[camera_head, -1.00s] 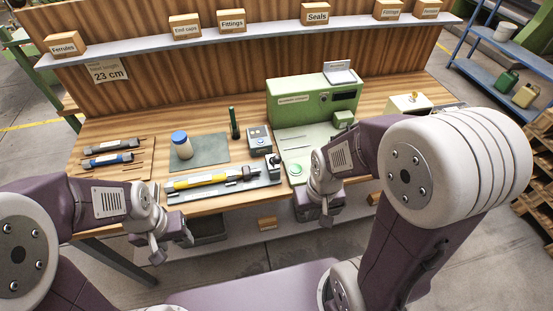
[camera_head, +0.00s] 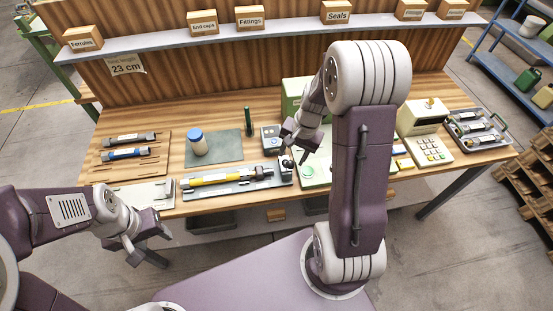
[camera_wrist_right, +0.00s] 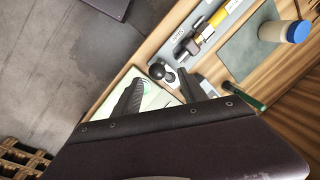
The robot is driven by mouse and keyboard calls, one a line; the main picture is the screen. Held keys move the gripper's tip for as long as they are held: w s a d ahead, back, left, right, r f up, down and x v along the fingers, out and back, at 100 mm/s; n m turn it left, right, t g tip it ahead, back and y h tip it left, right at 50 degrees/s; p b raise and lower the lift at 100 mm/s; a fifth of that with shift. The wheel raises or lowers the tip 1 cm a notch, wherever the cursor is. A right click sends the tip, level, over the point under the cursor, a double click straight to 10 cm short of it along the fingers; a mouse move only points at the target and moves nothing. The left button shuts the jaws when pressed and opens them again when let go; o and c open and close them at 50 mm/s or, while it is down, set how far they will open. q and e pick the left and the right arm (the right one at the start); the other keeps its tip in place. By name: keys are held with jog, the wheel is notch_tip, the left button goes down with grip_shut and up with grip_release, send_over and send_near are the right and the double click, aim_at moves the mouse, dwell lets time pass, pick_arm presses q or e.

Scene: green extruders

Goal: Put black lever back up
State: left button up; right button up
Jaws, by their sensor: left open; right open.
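The black lever has a round black knob (camera_head: 287,163), seen at the right end of a grey fixture (camera_head: 222,190) that holds a yellow tool (camera_head: 212,179). The knob also shows in the right wrist view (camera_wrist_right: 157,71), between and just beyond my fingertips; I cannot tell its exact tilt. My right gripper (camera_head: 294,158) is open, with its fingers pointing down at the knob; it holds nothing, and I cannot tell whether it touches. The right gripper's dark fingers (camera_wrist_right: 160,88) spread apart in the wrist view. My left gripper (camera_head: 147,258) is open and empty in front of the table's left side.
A small box with a blue button (camera_head: 270,137) stands behind the knob. A green machine (camera_head: 296,95) is partly hidden by my right arm. A white bottle with a blue cap (camera_head: 197,142) stands on a green mat (camera_head: 225,150). A tray (camera_head: 462,122) lies at right.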

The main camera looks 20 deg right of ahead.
jog(key=shift+s+d+r, duration=0.1)
jog(key=shift+s+d, duration=0.1)
jog(key=shift+s, duration=0.25)
jog(key=shift+s+f, duration=0.25)
jog(key=f, duration=0.2)
jog(key=w+a+f, duration=0.1)
jog(key=f, duration=0.2)
jog(key=w+f, duration=0.1)
jog(key=f, duration=0.2)
jog(key=shift+a+b, duration=0.15)
jog(key=shift+b, duration=0.2)
jog(key=shift+s+f, duration=0.15)
jog(key=shift+f, duration=0.05)
grip_shut()
